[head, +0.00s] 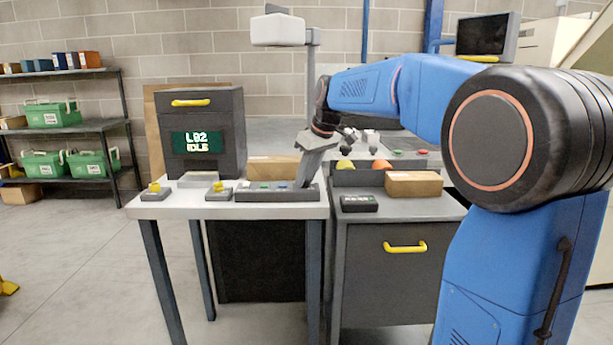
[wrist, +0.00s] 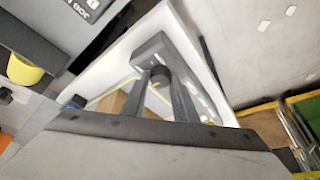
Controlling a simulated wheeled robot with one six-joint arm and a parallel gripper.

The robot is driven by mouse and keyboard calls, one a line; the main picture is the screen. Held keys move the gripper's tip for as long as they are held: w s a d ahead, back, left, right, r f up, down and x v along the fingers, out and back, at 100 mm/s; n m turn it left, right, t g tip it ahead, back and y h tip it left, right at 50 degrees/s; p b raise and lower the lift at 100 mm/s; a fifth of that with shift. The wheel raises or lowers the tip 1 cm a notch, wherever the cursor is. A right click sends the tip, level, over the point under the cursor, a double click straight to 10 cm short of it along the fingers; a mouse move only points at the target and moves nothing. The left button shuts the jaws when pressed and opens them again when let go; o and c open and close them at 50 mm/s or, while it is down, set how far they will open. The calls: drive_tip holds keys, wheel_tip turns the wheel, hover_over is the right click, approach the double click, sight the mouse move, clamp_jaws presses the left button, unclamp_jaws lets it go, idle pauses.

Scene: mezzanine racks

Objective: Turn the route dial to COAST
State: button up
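The control strip (head: 262,194), a long dark panel with blue and green buttons, lies at the front of the white table. My gripper (head: 306,178) points down over its right end and hides that part. In the wrist view, the two fingers of my gripper (wrist: 161,84) stand apart. A small dark round knob (wrist: 160,73) shows between their tips, on a dark panel (wrist: 184,54) with pale marks. It may be the route dial. I cannot tell whether the fingers touch it. No label reading COAST is legible, and the dial's setting cannot be read.
A grey cabinet (head: 205,110) with a display reading "L02 IDLE" stands at the table's back left. Two small yellow-topped units (head: 154,192) (head: 218,192) sit left of the strip. A cardboard box (head: 413,184) and a small black unit (head: 358,203) are on the right.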

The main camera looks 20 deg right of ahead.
drive_tip(key=shift+m, duration=0.4)
drive_tip(key=m, duration=0.1)
drive_tip(key=m+h, duration=0.1)
drive_tip(key=m, duration=0.1)
drive_tip(key=shift+a+m+t+h, duration=0.2)
drive_tip(key=shift+m+t+h, duration=0.1)
drive_tip(key=shift+a+m+h, duration=0.1)
drive_tip(key=shift+m+h, duration=0.7)
drive_tip(key=shift+m, duration=1.4)
drive_tip(key=o, duration=1)
drive_tip(key=shift+o, duration=0.2)
drive_tip(key=v, duration=1.7)
drive_tip(key=shift+r, duration=0.2)
